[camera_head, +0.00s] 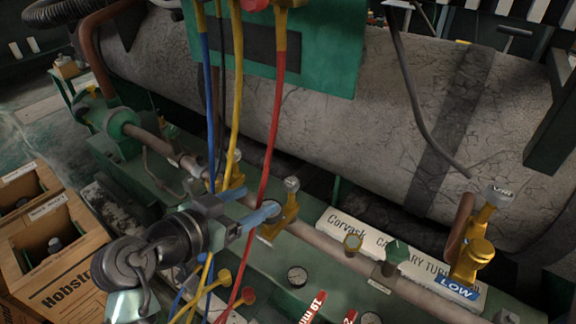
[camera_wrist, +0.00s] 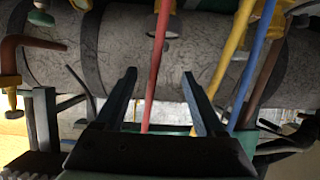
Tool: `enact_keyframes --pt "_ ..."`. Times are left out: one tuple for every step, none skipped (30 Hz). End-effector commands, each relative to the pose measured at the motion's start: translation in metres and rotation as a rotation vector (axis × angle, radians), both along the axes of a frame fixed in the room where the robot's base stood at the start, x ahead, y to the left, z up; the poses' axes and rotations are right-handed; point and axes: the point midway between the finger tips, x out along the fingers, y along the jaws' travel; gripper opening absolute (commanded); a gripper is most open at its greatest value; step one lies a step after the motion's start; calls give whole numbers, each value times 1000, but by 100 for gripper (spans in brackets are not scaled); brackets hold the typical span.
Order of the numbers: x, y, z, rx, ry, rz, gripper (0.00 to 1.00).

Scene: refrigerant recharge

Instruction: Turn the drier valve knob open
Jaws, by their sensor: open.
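My gripper (camera_head: 259,200) is open and empty in the head view, its fingers pointing right toward a yellow valve (camera_head: 291,208) with a grey round knob (camera_head: 292,184). In the wrist view my gripper (camera_wrist: 159,73) has its fingers apart, with the red hose (camera_wrist: 156,65) showing between them. Another yellow valve (camera_head: 466,240) at the right carries a grey cap (camera_head: 500,192) with small lettering that I cannot read surely. No drier label is readable, so I cannot tell which knob is the drier valve's.
Red (camera_head: 276,110), yellow (camera_head: 236,90) and blue (camera_head: 207,100) hoses hang close around my gripper from a green panel (camera_head: 335,45). A large grey tank (camera_head: 400,110) lies behind. A cardboard box (camera_head: 60,265) is at lower left.

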Motion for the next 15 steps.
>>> enact_keyframes --pt "5 -4 -5 1 0 -3 72" --pt "8 -7 -8 2 1 -3 72" --pt "13 -11 -11 3 0 -3 72" --pt "17 -14 -13 4 0 -3 72" --pt "22 -17 -16 4 0 -3 72" --pt "29 -22 -19 2 1 -4 72" --pt "34 -25 -22 3 0 -3 72" --pt "39 -29 -24 4 0 -3 72" --pt "45 -33 -28 4 0 -2 72" --pt "50 -37 -30 5 -1 -3 72" --pt "55 -40 -32 4 -1 -2 72" --pt "61 -44 -35 4 -1 -2 72" --pt "65 -47 -37 4 -1 -2 72" --pt "69 -50 -39 4 -1 -2 72" --pt "74 -53 -41 5 -1 0 72"
